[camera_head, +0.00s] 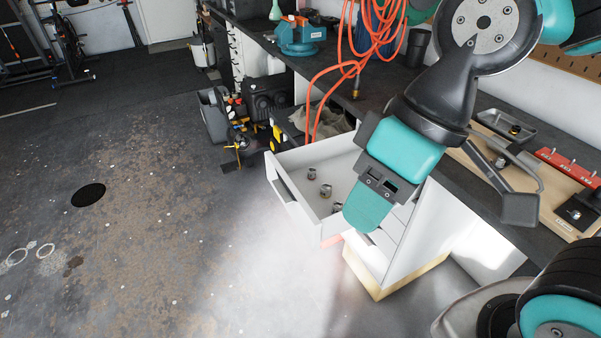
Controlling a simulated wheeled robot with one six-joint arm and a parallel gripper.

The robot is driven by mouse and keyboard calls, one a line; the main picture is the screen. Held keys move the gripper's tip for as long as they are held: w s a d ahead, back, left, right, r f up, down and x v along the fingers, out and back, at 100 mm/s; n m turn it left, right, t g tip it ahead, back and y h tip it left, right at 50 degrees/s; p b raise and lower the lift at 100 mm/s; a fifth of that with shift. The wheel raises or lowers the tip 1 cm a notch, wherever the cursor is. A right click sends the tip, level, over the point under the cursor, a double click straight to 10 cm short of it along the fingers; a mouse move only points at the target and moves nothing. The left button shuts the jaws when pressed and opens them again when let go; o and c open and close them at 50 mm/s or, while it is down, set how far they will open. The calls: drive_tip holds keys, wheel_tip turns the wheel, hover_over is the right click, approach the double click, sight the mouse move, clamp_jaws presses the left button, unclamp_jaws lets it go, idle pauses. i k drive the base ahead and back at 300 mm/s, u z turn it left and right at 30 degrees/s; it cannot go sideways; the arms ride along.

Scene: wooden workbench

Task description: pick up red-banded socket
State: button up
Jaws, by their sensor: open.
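A white drawer (284,196) stands pulled out from the cabinet under the workbench. Small metal sockets lie on its floor: one farther back (312,173), one nearer the middle (326,190), and one close to my gripper (337,207). They are too small for me to tell which has a red band. My gripper (368,207) is open, pointing down over the right part of the drawer, right of the sockets. Its teal finger hides part of the drawer floor. I see nothing held in it, though the space between the fingers is not clearly visible.
The drawer's walls stand around the sockets. The workbench (383,82) runs behind, with an orange hose (374,38), a teal vise (299,36), a metal tray (505,126) and a red socket rack (568,163). The floor at left is mostly clear.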

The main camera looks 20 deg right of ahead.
sight(312, 172)
drive_tip(key=u, duration=0.1)
drive_tip(key=i, duration=1)
drive_tip(key=z, duration=0.3)
